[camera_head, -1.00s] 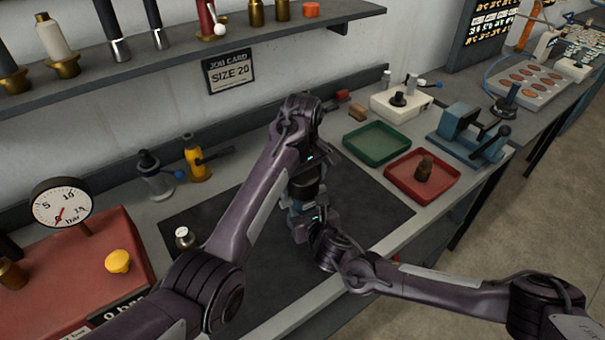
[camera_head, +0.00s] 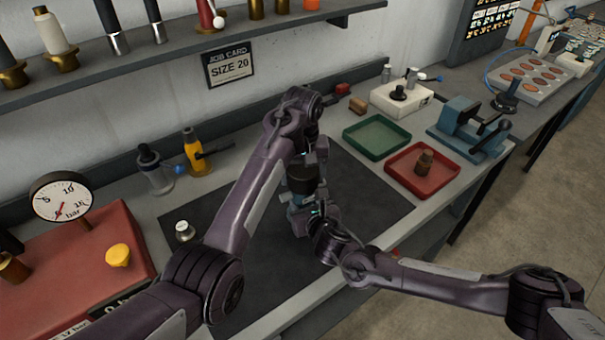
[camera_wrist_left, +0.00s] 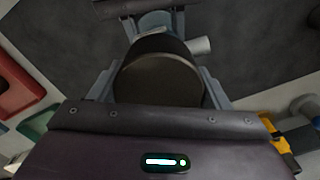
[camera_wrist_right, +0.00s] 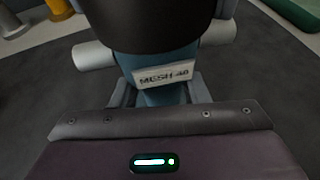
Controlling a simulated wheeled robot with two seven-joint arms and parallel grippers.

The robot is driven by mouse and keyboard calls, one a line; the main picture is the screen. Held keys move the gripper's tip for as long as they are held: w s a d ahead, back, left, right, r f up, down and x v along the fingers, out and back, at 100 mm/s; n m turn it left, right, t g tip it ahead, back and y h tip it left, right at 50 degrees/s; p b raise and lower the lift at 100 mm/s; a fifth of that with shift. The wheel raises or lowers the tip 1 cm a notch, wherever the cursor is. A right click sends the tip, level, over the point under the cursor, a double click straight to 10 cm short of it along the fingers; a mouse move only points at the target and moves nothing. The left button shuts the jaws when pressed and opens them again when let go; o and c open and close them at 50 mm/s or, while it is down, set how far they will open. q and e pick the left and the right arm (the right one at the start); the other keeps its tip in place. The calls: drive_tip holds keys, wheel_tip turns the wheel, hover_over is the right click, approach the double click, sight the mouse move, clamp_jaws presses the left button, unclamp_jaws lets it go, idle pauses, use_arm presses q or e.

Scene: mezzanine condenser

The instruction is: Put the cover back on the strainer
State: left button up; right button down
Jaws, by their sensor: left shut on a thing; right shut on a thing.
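The strainer (camera_head: 298,222) is a blue-grey body with grey pipe ends on the dark mat. In the right wrist view its teal body (camera_wrist_right: 160,62) carries a "MESH 40" label. The black round cover (camera_head: 302,180) is upright on top of the body, and it fills the top of the right wrist view (camera_wrist_right: 150,25). My left gripper (camera_head: 306,162) is shut on the cover, with a finger on each side of it in the left wrist view (camera_wrist_left: 160,85). My right gripper (camera_head: 316,212) is shut on the strainer body below. I cannot tell if the cover is fully seated.
A small silver-topped part (camera_head: 184,231) stands on the mat (camera_head: 265,270) at left. A blue vise (camera_head: 462,128) stands right, a red gauge box (camera_head: 90,260) left.

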use_arm(q)
drive_tip(key=o, duration=1.1)
drive_tip(key=shift+r, duration=0.15)
drive_tip(key=shift+r, duration=2.15)
drive_tip(key=shift+c, duration=0.3)
wheel_tip(320, 180, up, 4)
drive_tip(key=n, duration=0.6)
drive_tip(key=shift+f, duration=0.25)
